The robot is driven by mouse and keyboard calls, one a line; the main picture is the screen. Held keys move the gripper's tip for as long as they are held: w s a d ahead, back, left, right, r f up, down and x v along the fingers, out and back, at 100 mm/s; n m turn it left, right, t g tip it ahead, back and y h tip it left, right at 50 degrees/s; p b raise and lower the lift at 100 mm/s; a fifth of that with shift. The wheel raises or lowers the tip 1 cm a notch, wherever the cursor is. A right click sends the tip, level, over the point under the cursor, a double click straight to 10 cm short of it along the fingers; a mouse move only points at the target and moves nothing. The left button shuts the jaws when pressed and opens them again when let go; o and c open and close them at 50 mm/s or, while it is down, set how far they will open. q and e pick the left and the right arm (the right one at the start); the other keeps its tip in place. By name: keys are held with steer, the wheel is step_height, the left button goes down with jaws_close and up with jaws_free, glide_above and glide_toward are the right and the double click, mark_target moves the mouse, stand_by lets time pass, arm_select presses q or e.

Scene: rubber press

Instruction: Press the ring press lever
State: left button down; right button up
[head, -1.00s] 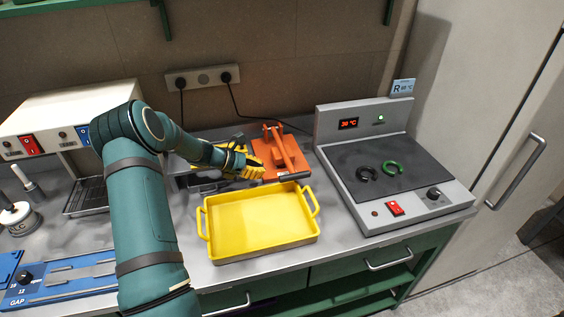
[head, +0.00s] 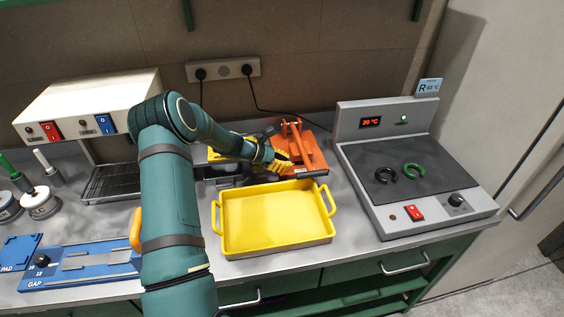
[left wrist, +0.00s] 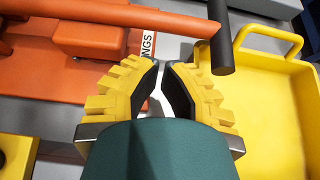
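The orange ring press (head: 312,152) stands on the counter behind the yellow tray. Its lever is an orange bar (left wrist: 150,14) with a dark grip (head: 310,174) across its end. The grip also shows in the left wrist view (left wrist: 221,45). My left gripper (head: 288,166) is at the press, close to the lever. In the left wrist view its yellow fingers (left wrist: 164,66) have their tips together, with nothing seen between them. The tips appear just in front of the bar, left of the grip; I cannot tell whether they touch. My right gripper is not in view.
The yellow tray (head: 221,240) is empty, directly in front of the press. A hot plate (head: 450,158) with a black and a green ring stands at the right. A white-topped machine (head: 78,104) and a blue gauge board (head: 75,272) are at the left.

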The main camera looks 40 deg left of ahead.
arm_select(q)
steer(key=x, duration=0.6)
steer(key=shift+w+f, duration=0.1)
